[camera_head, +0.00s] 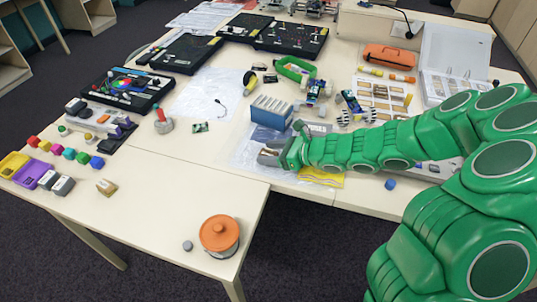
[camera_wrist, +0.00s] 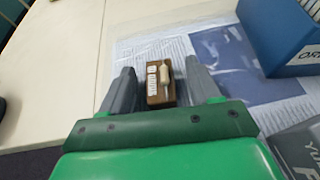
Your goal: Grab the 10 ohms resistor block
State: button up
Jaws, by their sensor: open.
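A small brown block (camera_wrist: 153,87) with a white label and a pale resistor-like part on top lies on the table in the wrist view. The label is too small to read, so I cannot tell whether it says 10 ohms. My gripper (camera_wrist: 158,68) is open, with one grey finger on each side of the block. A gap shows on the block's left; the right finger is close to it, and I cannot tell if they touch. In the head view my gripper (camera_head: 272,154) is low over the table, and the block there is mostly hidden.
A blue box (camera_head: 271,112) stands just behind my gripper; it also shows in the wrist view (camera_wrist: 283,38). Printed sheets lie under the block's area. A light block (camera_head: 106,187) and an orange-topped spool (camera_head: 220,234) stand on the near table. The space left of my gripper is clear.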

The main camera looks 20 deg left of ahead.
aim_at(271, 153)
jog(key=c, duration=1.1)
jog(key=shift+o, duration=0.2)
notch_tip(271, 153, up, 10)
